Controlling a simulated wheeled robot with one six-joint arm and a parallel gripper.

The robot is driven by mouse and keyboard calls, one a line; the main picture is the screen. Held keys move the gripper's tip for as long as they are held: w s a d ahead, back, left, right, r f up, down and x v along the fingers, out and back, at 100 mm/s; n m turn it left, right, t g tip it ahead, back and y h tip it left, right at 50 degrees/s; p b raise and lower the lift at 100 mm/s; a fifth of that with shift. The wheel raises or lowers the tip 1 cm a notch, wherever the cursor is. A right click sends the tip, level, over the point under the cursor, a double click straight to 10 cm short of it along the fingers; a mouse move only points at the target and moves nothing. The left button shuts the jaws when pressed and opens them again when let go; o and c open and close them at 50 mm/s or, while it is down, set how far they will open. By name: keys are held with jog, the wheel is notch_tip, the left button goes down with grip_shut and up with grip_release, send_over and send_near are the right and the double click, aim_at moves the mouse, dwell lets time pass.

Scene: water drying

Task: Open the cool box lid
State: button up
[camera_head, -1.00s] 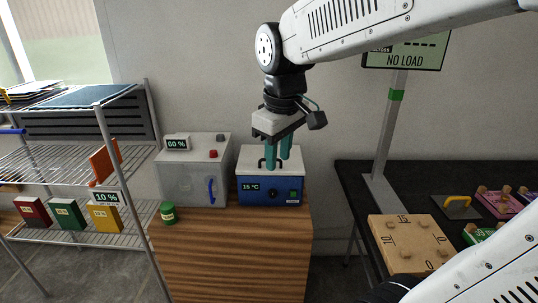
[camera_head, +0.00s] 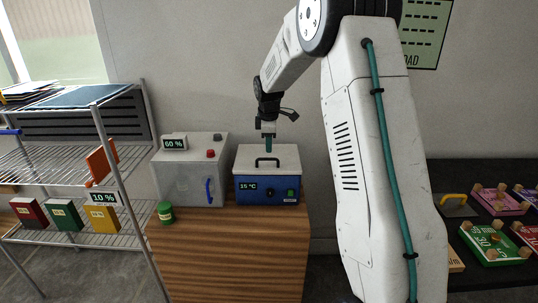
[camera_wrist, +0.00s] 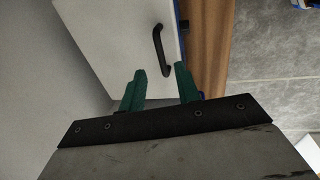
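The cool box (camera_head: 267,188) is a blue box with a "15 °C" display, standing on the wooden cabinet. Its white lid (camera_head: 288,158) is shut and has a black handle (camera_head: 267,161) on top near the front edge. In the wrist view the white lid (camera_wrist: 108,38) and its black handle (camera_wrist: 161,50) lie beyond the fingertips.
A grey box (camera_head: 188,178) with a "60 %" display stands left of the cool box, with a green jar (camera_head: 166,212) in front. A wire shelf (camera_head: 120,233) is at the left. A black table (camera_head: 462,240) with blocks is at the right.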

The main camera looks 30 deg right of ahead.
aim_at(269, 159)
jog(key=f, duration=0.3)
jog(key=w+f, duration=0.1)
jog(key=f, duration=0.1)
jog(key=shift+d+f, duration=0.3)
jog(key=shift+s, duration=0.1)
grip_shut()
